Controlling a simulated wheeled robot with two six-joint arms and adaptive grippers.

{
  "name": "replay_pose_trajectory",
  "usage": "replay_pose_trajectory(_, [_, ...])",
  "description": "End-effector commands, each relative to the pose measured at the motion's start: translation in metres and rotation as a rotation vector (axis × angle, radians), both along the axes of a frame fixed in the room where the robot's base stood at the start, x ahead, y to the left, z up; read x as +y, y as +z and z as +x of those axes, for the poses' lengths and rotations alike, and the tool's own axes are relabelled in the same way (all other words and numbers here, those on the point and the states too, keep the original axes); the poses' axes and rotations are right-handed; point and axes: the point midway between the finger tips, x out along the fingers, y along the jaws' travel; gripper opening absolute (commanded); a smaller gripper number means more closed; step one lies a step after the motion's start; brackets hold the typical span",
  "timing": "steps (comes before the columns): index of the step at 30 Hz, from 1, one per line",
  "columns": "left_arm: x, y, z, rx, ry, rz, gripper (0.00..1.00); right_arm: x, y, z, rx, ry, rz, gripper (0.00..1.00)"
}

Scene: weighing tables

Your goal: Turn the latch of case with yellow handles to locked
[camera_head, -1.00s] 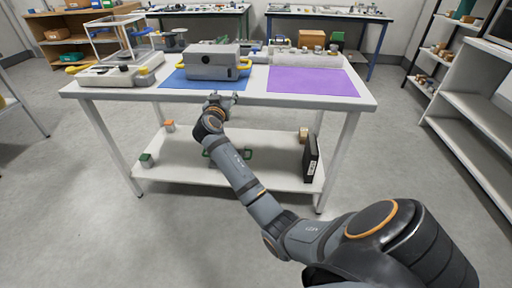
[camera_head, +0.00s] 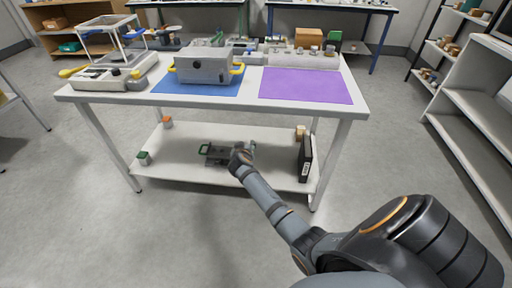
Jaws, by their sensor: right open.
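The grey case with yellow handles (camera_head: 203,67) stands on the blue mat (camera_head: 190,97) on the white table. A dark round spot, perhaps the latch, shows on its front, but its position is too small to tell. My right gripper (camera_head: 243,148) is below the tabletop, in front of the lower shelf, well under and to the right of the case. It is open and touches nothing that I can make out. My left gripper is not in view.
A purple mat (camera_head: 306,86) lies bare to the right. A balance with a glass shield (camera_head: 110,72) stands left. On the lower shelf (camera_head: 180,168) are a grey device with green handles (camera_head: 214,152), a black binder (camera_head: 304,158) and small blocks.

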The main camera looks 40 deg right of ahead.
Motion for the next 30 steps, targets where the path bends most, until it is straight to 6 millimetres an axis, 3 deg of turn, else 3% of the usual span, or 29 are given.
replay_pose_trajectory(9, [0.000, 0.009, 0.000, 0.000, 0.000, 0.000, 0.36, 0.006, -0.024, -0.012, 0.057, 0.032, 0.014, 0.55])
replay_pose_trajectory(25, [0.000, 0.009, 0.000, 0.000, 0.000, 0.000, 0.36, 0.006, -0.027, -0.013, 0.063, 0.034, 0.015, 0.55])
replay_pose_trajectory(28, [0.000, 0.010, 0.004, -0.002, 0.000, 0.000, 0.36, 0.011, -0.055, -0.028, 0.113, 0.053, 0.030, 0.55])
replay_pose_trajectory(30, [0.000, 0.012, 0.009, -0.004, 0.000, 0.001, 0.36, 0.018, -0.093, -0.051, 0.183, 0.083, 0.052, 0.55])
